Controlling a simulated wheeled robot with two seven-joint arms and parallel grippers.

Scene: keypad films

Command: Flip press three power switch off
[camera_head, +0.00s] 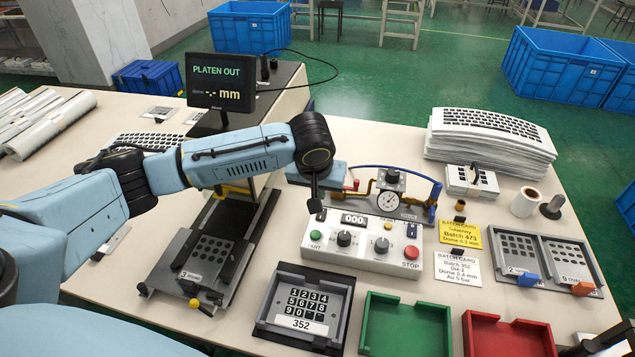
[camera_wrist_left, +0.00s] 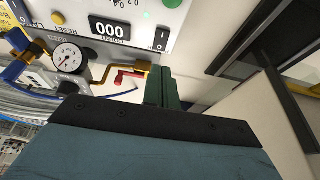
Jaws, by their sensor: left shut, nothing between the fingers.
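A white control box (camera_head: 365,246) stands mid-table with a counter reading 000, two black knobs, a green START button (camera_head: 316,234) and a red STOP button (camera_head: 411,252). My left gripper (camera_head: 315,203) points down over the box's back left corner, fingers shut and empty. In the wrist view its fingertips (camera_wrist_left: 162,75) are close below the rocker; contact cannot be told. In the head view the gripper partly hides the rocker's area.
A gauge assembly (camera_head: 392,200) with a blue hose stands behind the box. A plate marked 3 (camera_head: 205,262) lies left, under the arm. A monitor (camera_head: 226,81) reads PLATEN OUT. A keypad tray (camera_head: 300,305), green tray (camera_head: 405,330) and red tray (camera_head: 508,337) lie in front.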

